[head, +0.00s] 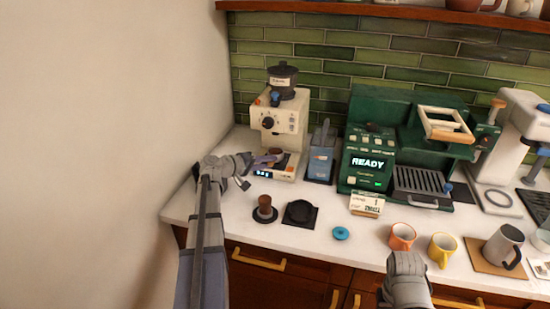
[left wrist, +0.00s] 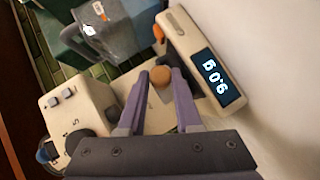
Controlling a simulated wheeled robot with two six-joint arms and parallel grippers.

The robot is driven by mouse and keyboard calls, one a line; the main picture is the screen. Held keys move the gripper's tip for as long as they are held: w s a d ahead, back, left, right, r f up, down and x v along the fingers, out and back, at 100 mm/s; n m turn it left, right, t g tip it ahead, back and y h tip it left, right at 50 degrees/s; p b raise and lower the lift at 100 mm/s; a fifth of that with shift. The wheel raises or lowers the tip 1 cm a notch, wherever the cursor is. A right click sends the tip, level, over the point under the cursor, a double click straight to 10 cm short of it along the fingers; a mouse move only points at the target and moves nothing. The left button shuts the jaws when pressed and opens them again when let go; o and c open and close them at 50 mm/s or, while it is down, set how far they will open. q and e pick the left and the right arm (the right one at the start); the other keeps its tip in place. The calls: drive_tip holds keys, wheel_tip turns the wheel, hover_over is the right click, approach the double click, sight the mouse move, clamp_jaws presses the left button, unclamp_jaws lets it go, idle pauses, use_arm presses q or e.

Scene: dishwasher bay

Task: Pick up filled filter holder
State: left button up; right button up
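The filter holder (head: 275,152) sits at the cream grinder (head: 279,120), low in front of its body above the scale. Only a small brown part of it shows in the head view. In the left wrist view its round orange-brown handle end (left wrist: 161,76) lies between my fingertips. My left gripper (head: 270,158) reaches in from the left at that height. Its two purple-grey fingers (left wrist: 160,80) stand apart on either side of the handle, and contact is not clear. Coffee inside the holder is hidden. My right arm's end (head: 406,275) is at the counter's front; its fingers are hidden.
The scale (left wrist: 212,72) has a lit display. A blue container (head: 321,155) and the green espresso machine (head: 366,160) are to the right. Cups (head: 402,236) line the front edge.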

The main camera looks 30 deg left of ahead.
use_arm(q)
clamp_jaws()
idle(0.3)
wheel_tip(320, 180, up, 7)
drive_tip(key=p, duration=0.7)
drive_tip(key=s+d, duration=0.2)
drive_tip(key=s, duration=0.7)
drive_tip(key=s+d, duration=0.2)
drive_tip(key=s, duration=0.8)
drive_tip(key=shift+s+d, duration=0.25)
drive_tip(key=shift+d, duration=0.05)
